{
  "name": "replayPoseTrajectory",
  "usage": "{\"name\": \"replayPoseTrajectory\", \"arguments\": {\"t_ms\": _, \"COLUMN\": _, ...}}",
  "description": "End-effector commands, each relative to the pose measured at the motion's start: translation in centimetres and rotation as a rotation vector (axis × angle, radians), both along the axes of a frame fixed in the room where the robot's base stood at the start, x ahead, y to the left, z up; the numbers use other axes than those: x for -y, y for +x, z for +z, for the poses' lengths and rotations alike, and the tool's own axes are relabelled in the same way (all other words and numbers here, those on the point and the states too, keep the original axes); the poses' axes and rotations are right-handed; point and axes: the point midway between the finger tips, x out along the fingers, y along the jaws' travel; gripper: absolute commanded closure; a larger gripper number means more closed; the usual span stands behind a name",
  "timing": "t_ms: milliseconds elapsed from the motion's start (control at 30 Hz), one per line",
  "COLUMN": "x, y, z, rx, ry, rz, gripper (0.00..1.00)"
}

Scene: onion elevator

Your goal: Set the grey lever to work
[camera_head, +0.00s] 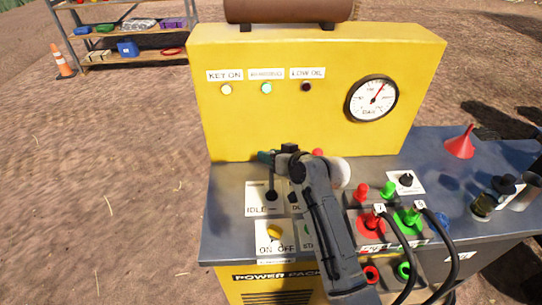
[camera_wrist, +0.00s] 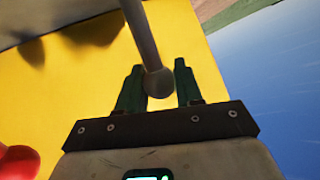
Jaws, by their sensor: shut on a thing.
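The grey lever (camera_wrist: 148,45) shows in the wrist view as a rod with a round knob, which lies between my two green fingers. My gripper (camera_wrist: 158,88) is shut on the lever at its knob. In the head view my gripper (camera_head: 266,158) is above the plate marked IDLE (camera_head: 257,204), in front of the yellow panel (camera_head: 230,130). The lever's dark base shows on that plate. My arm covers part of the label to its right.
A yellow key switch (camera_head: 274,232) on an ON/OFF plate sits just in front. To the right are red and green plugs with black cables (camera_head: 394,243), a black knob (camera_head: 406,180) and a red funnel (camera_head: 461,142). A gauge (camera_head: 372,99) and lit lamps are on the panel.

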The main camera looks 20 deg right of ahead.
Motion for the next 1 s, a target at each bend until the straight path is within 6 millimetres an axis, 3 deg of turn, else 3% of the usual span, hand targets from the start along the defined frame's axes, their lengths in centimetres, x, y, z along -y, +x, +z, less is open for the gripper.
{"name": "replayPoseTrajectory", "arguments": {"t_ms": 33, "x": 0.2, "y": 0.3, "z": 0.5, "rx": 0.014, "ry": -0.001, "rz": -0.006, "gripper": 1.00}}
{"name": "replayPoseTrajectory", "arguments": {"t_ms": 67, "x": 0.2, "y": 0.3, "z": 0.6, "rx": 0.014, "ry": -0.001, "rz": -0.006, "gripper": 0.62}}
{"name": "replayPoseTrajectory", "arguments": {"t_ms": 267, "x": 0.1, "y": 0.2, "z": 0.4, "rx": 0.011, "ry": 0.000, "rz": -0.004, "gripper": 0.43}}
{"name": "replayPoseTrajectory", "arguments": {"t_ms": 667, "x": 0.4, "y": -0.6, "z": 0.4, "rx": 0.004, "ry": 0.000, "rz": -0.003, "gripper": 0.42}}
{"name": "replayPoseTrajectory", "arguments": {"t_ms": 1000, "x": 2.2, "y": -5.3, "z": 2.5, "rx": 0.008, "ry": 0.000, "rz": -0.005, "gripper": 0.42}}
